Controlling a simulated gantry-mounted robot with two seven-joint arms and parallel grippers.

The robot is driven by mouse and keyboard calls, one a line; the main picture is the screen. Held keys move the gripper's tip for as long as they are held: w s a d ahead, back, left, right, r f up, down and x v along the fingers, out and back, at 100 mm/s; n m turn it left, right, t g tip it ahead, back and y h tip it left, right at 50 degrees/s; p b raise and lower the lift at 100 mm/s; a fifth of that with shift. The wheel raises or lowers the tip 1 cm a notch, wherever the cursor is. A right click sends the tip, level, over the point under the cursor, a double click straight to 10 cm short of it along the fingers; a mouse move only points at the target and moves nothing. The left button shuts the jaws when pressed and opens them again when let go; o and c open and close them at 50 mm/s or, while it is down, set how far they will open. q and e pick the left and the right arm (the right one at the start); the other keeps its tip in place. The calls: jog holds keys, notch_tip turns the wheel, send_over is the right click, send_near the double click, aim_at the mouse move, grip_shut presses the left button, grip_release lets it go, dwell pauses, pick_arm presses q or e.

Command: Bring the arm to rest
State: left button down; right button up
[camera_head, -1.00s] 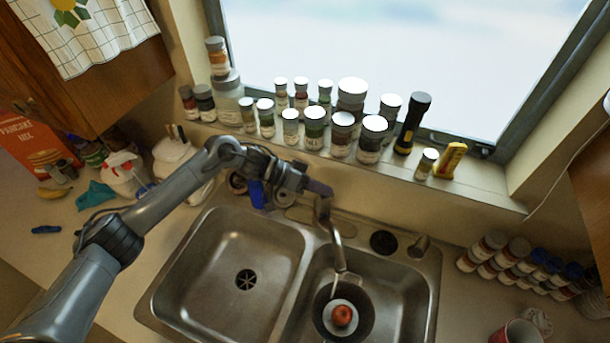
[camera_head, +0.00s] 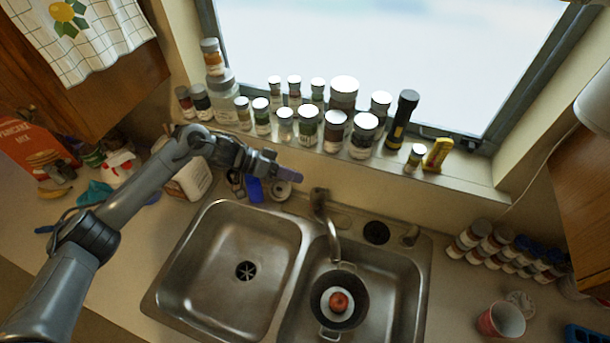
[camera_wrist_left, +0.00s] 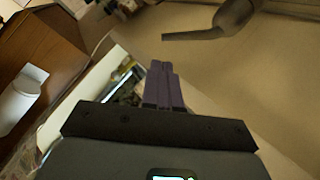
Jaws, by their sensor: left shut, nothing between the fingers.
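My left arm comes in from the left in the head view, and its gripper (camera_head: 290,174) is above the back of the counter, left of the faucet (camera_head: 328,225). The left gripper's purple fingers (camera_wrist_left: 163,85) are together and empty in the left wrist view. The gripper is apart from the jars on the window sill behind it. My right gripper is not in view.
A pan (camera_head: 350,316) with a red fruit (camera_head: 339,301) stands in the right basin. Several jars (camera_head: 335,128) and a flashlight (camera_head: 402,118) line the sill.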

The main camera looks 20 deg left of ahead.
pick_arm(q)
jog(key=s+d+f+n+g+h, duration=0.1)
jog(key=s+d+f+g, duration=0.1)
jog(key=s+d+f, duration=0.35)
jog(key=s+d+f+g+h, duration=0.1)
jog(key=s+d+f, duration=0.1)
jog(key=s+f, duration=0.6)
jog(key=s+d+f+n+t+y, duration=0.1)
jog(key=s+d+t, duration=0.1)
jog(key=s+d, duration=0.45)
jog(key=s+d+f+n+t, duration=0.1)
jog(key=s+d+f+t, duration=0.15)
jog(key=s+d, duration=0.35)
jog(key=s+a+r+y, duration=0.2)
jog(key=a+y, duration=0.2)
jog(key=a, duration=0.2)
jog(key=s+a+r+g+y, duration=0.1)
jog(key=s+a+r+y, duration=0.1)
jog(key=a, duration=0.4)
jog(key=s+a+r+n+g+y+p, duration=0.1)
jog(key=s+a+r+y, duration=0.1)
jog(key=a+y, duration=0.4)
jog(key=shift+s+a+r+y, duration=0.3)
jog(key=shift+a+r, duration=0.1)
jog(key=shift+r, duration=0.35)
jog(key=shift+g, duration=0.25)
